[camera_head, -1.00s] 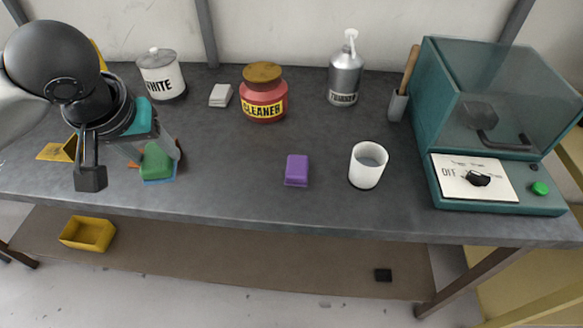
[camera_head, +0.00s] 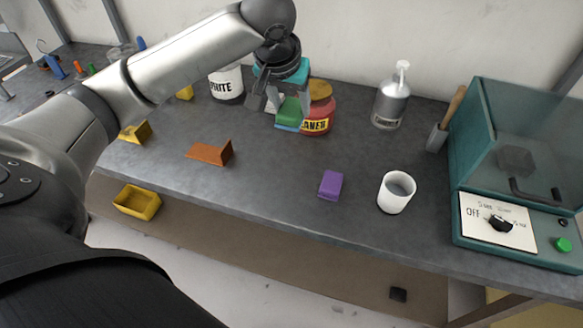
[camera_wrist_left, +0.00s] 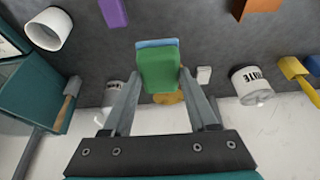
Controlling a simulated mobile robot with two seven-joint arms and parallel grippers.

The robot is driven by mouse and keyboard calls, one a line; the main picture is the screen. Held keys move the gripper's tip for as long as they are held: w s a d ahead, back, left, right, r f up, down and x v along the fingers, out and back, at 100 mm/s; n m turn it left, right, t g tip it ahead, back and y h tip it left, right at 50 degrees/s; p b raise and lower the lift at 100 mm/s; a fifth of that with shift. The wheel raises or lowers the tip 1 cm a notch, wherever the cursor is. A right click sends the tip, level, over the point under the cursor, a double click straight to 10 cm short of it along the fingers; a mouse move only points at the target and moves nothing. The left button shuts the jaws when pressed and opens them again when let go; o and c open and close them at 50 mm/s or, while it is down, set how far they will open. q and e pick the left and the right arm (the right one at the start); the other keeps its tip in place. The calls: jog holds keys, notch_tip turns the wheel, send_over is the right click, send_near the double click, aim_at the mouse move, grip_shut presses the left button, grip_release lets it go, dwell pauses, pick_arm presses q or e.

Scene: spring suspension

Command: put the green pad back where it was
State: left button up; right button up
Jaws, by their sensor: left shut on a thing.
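The green pad (camera_head: 289,110) has a blue layer along its edge. My left gripper (camera_head: 281,102) is shut on it and holds it above the table, in front of the red cleaner jar (camera_head: 316,118). In the left wrist view the green pad (camera_wrist_left: 159,72) sits between the two fingertips, with the blue layer (camera_wrist_left: 157,43) at its far edge. The pad and gripper hide part of the jar. My right gripper is not in view.
An orange angled piece (camera_head: 212,152), a purple block (camera_head: 331,185) and a white cup (camera_head: 396,192) stand on the grey table (camera_head: 265,185). A metal bottle (camera_head: 390,102) and teal machine (camera_head: 515,165) are right. The middle table is clear.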

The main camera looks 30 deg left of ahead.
pick_arm(q)
jog(key=shift+a+f, duration=0.15)
jog(key=shift+a, duration=0.25)
notch_tip(320, 180, down, 19)
jog(key=b, duration=0.4)
jog(key=shift+f, duration=0.25)
jog(key=shift+f, duration=0.1)
jog(key=shift+f, duration=0.1)
jog(key=o, duration=1.3)
